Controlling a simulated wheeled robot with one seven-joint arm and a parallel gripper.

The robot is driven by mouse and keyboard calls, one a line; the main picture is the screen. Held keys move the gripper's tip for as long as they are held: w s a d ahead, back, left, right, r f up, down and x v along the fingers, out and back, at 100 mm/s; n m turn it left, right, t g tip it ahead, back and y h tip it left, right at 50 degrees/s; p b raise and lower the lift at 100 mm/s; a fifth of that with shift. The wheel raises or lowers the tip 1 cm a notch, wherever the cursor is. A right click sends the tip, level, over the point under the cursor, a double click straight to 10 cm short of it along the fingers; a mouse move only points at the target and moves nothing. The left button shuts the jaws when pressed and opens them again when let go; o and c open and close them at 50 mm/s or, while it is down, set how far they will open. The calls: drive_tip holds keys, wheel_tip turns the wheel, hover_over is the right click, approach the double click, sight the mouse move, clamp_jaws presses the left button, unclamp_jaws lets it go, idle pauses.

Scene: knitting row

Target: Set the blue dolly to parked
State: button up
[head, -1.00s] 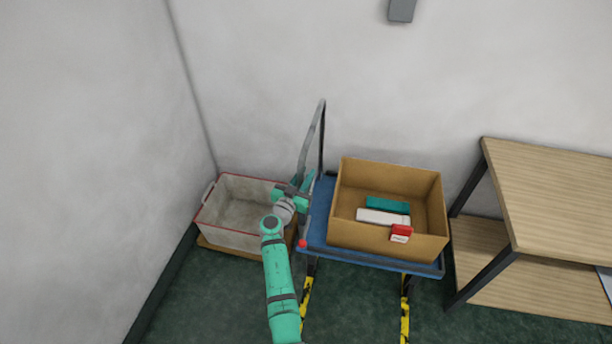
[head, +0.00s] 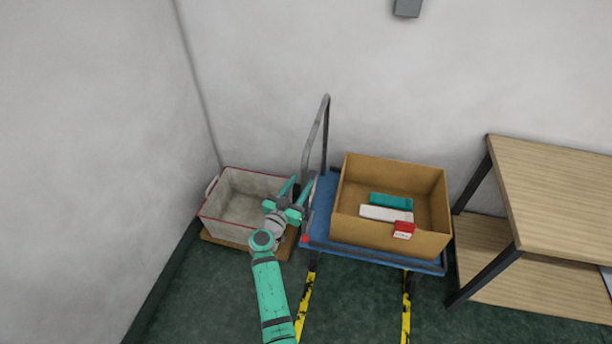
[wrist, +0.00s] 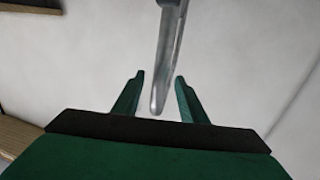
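The blue dolly (head: 323,218) stands against the back wall, with a grey upright handle (head: 325,125) at its left end. A red part (head: 305,238) sits at its front left corner. The dolly carries an open cardboard box (head: 392,238). My gripper (head: 299,188) is just left of the handle's lower part. In the wrist view my gripper (wrist: 160,76) is open, and the handle's grey bar (wrist: 166,60) shows between the spread fingers without visible contact. How deep the bar lies between them I cannot tell.
A pale crate with a red rim (head: 222,225) sits on a brown board (head: 222,246) left of the dolly. A wooden shelf (head: 560,185) stands close on the right. Yellow-black floor stripes (head: 305,300) run forward from under the dolly. The green floor in front is clear.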

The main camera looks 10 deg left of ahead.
drive_tip(key=shift+v, duration=1.45)
drive_tip(key=shift+a, duration=0.15)
drive_tip(key=shift+s, duration=0.1)
drive_tip(key=s+d+f+n+g+y, duration=0.25)
drive_tip(key=s+d+f, duration=0.35)
drive_tip(key=s+f, duration=0.65)
drive_tip(key=s+d+f+g+y, duration=0.1)
drive_tip(key=s+d, duration=0.1)
drive_tip(key=s, duration=0.6)
drive_tip(key=s+d+f+y, duration=0.1)
drive_tip(key=s+d+f, duration=0.15)
drive_tip(key=s, duration=0.65)
drive_tip(key=s+d+r, duration=0.4)
drive_tip(key=s+r, duration=0.6)
drive_tip(key=s, duration=0.1)
drive_tip(key=s+d+r+t, duration=0.1)
drive_tip(key=s+d+r, duration=0.3)
drive_tip(key=s+r, duration=0.6)
drive_tip(key=shift+s, duration=1.1)
